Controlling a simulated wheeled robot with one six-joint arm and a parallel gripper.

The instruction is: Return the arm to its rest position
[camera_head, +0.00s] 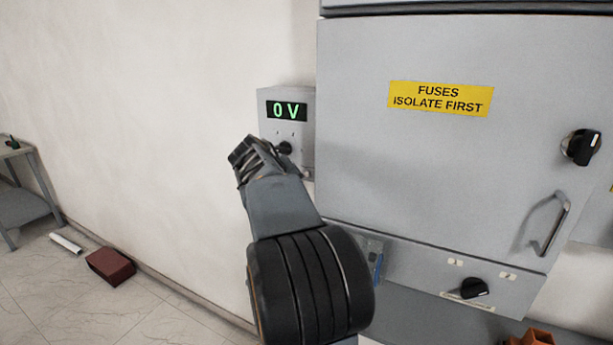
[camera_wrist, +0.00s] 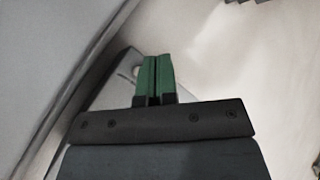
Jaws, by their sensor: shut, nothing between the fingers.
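My gripper (camera_head: 247,155) is raised in front of the small grey meter box (camera_head: 303,101), beside its black knob (camera_head: 285,148). I cannot tell from the head view whether it touches the box. The meter's display (camera_head: 287,111) reads 0 V in green. In the wrist view my gripper (camera_wrist: 155,60) shows its two green fingers shut together with nothing between them. My arm hides the lower part of the meter box and some of the wall below it.
A grey cabinet (camera_head: 450,180) with a yellow fuse label (camera_head: 440,98), black rotary switch (camera_head: 581,147) and handle (camera_head: 552,225) stands right. A lower knob (camera_head: 474,288) sits below its door. A red-brown block (camera_head: 110,266) and grey table (camera_head: 22,205) are at left.

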